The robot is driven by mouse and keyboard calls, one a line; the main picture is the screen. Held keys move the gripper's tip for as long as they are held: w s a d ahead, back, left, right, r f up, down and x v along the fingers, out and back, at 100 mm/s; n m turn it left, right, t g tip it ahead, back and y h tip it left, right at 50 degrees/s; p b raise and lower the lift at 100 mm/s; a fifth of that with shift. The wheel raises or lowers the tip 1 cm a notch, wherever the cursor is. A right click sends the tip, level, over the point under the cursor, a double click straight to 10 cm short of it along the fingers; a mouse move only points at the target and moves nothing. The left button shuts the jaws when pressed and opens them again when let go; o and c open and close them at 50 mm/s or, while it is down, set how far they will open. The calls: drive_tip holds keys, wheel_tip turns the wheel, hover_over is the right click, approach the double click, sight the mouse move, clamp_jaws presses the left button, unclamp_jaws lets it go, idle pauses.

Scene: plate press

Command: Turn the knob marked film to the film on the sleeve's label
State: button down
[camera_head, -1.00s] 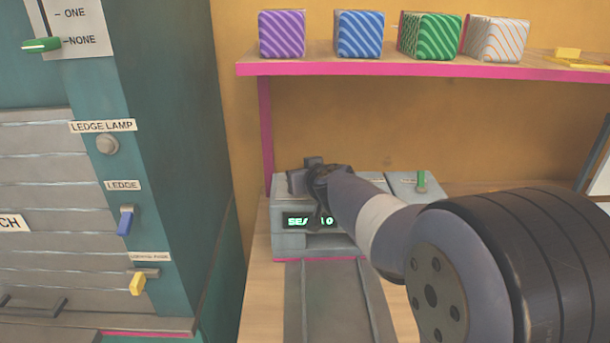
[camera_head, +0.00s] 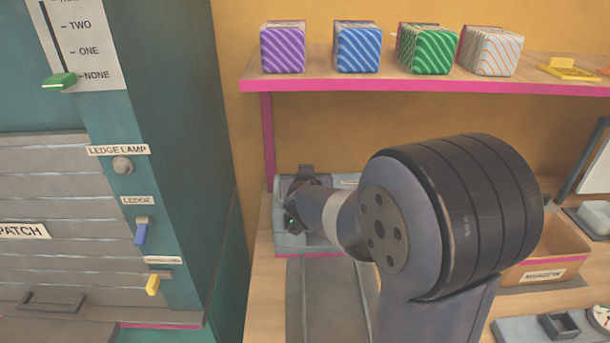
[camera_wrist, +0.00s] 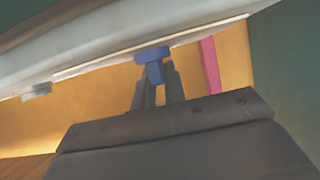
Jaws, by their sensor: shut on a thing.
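A grey machine (camera_head: 290,241) stands on the bench under the shelf. My arm covers most of it, including nearly all of its green-lit display. My gripper (camera_head: 300,188) is at the machine's left part. In the wrist view my gripper (camera_wrist: 154,92) is shut on a small blue knob (camera_wrist: 153,70) that sticks out from a pale grey surface. I cannot read a marking on this knob, so I cannot tell if it is the one marked film. No sleeve label can be made out.
Purple (camera_head: 283,48), blue (camera_head: 358,48), green (camera_head: 430,50) and orange-striped white (camera_head: 488,51) blocks stand on a pink-edged shelf (camera_head: 400,88). A teal cabinet with a blue ledge lever (camera_head: 141,232) is at left.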

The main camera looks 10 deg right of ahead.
drive_tip(key=shift+f, duration=0.15)
drive_tip(key=c, duration=1.5)
unclamp_jaws()
drive_tip(key=shift+o, duration=0.2)
drive_tip(key=p+v, duration=0.3)
drive_tip(key=v, duration=0.8)
drive_tip(key=shift+p, duration=0.3)
drive_tip(key=shift+w, duration=0.1)
